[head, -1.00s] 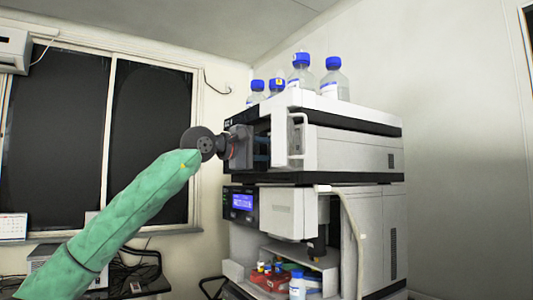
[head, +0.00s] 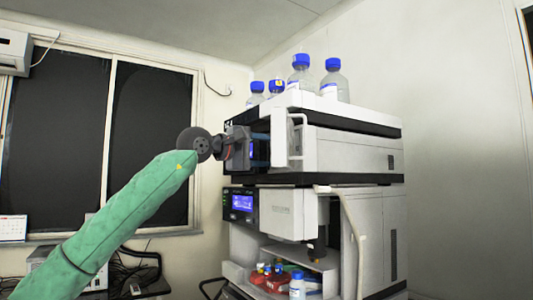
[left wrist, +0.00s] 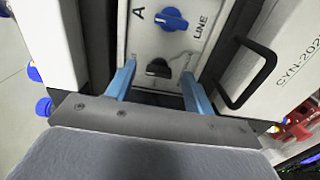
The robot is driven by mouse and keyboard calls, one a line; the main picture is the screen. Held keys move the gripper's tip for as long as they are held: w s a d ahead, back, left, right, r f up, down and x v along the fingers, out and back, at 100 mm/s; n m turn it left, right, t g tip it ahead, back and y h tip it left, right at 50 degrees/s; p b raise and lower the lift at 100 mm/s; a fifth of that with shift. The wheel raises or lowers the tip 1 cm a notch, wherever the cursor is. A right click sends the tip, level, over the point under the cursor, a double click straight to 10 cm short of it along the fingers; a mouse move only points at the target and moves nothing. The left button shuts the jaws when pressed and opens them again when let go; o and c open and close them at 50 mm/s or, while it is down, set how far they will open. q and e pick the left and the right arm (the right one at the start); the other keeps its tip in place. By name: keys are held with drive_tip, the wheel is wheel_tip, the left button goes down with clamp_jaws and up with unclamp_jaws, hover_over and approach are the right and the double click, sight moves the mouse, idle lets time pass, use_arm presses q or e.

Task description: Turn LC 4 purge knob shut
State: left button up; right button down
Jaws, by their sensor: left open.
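The upper instrument module (head: 345,150) of the stack has its door open, and my left gripper (head: 250,146) reaches into its front from the left. In the left wrist view, a light panel inside carries a blue knob (left wrist: 173,19) beside the marks "A" and "LINE", and a black knob (left wrist: 158,67) below it. My left gripper (left wrist: 159,70) is open, its two blue fingers pointing at the panel. The black knob shows between the fingertips; I cannot tell whether they touch it. No mark that I can read names either knob as the purge knob. My right gripper is not in view.
The open door (head: 279,137) stands close to the right of my gripper. A black handle (left wrist: 245,75) is close to the right finger. Blue-capped bottles (head: 333,80) stand on top. Below are a module with a lit screen (head: 242,203) and a shelf with a red tray.

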use_arm(q)
drive_tip(key=b+v, duration=0.1)
drive_tip(key=v, duration=0.6)
drive_tip(key=shift+b, duration=0.3)
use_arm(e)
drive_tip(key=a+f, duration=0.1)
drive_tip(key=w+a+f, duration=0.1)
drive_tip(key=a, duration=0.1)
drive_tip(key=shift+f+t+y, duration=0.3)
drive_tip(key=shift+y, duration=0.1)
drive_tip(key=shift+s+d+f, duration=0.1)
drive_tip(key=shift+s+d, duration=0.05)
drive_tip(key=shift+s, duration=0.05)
